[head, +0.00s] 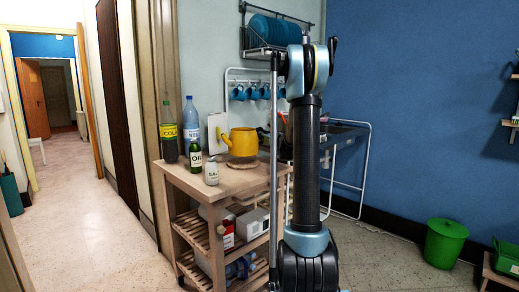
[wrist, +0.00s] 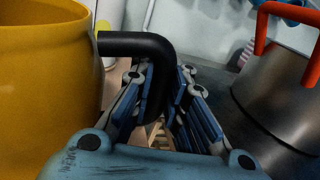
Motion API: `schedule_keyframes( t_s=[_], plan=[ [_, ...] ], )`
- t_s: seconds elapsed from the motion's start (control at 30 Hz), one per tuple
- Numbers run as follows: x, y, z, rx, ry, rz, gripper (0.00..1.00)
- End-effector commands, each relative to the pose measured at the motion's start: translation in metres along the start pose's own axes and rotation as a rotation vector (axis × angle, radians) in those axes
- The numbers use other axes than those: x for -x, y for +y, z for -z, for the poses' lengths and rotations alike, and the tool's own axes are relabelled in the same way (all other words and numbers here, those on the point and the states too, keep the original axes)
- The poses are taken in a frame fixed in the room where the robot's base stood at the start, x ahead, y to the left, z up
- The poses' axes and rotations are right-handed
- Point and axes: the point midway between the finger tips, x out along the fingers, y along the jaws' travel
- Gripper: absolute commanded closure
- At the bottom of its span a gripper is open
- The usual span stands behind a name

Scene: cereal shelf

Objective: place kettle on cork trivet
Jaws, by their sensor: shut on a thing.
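The yellow kettle (head: 243,142) is upright at the right end of the wooden cart's top in the head view. It also fills the left of the wrist view (wrist: 45,90). Its black handle (wrist: 140,43) runs out from its side and bends down between the fingers of my gripper (wrist: 160,77), which is shut on it. The brown cork trivet (head: 243,163) shows directly under the kettle; I cannot tell whether the kettle touches it. In the head view my gripper is hidden behind my arm.
On the wooden cart (head: 219,180), a cola bottle (head: 169,135), a blue-labelled bottle (head: 190,125), a green bottle (head: 195,154) and a white shaker (head: 211,172) stand left of the kettle. A metal pot (wrist: 275,85) with red handles is close on the right in the wrist view.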

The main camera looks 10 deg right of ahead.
Motion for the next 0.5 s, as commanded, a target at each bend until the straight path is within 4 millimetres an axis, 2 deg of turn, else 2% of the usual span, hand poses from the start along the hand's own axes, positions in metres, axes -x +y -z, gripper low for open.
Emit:
schedule_keyframes(
  t_s=[0.23, 0.5],
  plan=[
    [-0.002, 0.004, 0.014, -0.002, -0.001, -0.003, 1.00],
    [-0.002, 0.008, 0.045, -0.002, -0.001, -0.004, 1.00]
  ],
)
